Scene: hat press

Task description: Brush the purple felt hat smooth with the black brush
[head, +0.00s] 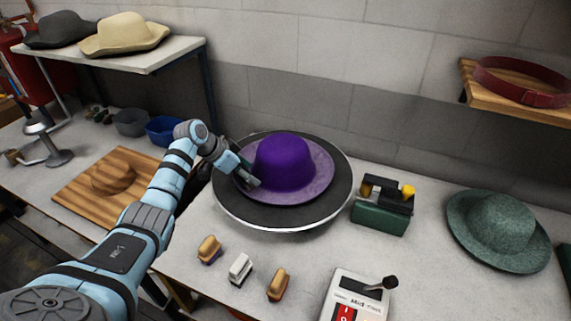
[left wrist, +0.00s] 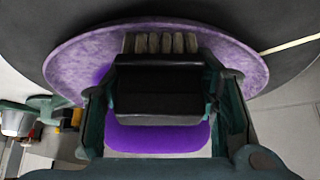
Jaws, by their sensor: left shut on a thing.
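The purple felt hat (head: 284,160) sits on a round black turntable (head: 235,208) with a pale rim. Its crown is deep smooth purple, and its brim looks paler and mottled. My left gripper (head: 249,180) is over the left part of the brim, beside the crown. In the left wrist view, the gripper is shut on the black brush (left wrist: 157,88), with pale bristles (left wrist: 160,43) showing beyond it against the mottled brim. I cannot tell whether the bristles touch the felt. My right gripper is not in view.
Several small brushes or blocks (head: 240,268) lie in front of the turntable. A dark green holder (head: 380,218) stands to its right, then a green hat (head: 500,230). A control box (head: 354,298) with a lever is at the front. A wooden board (head: 90,202) lies left.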

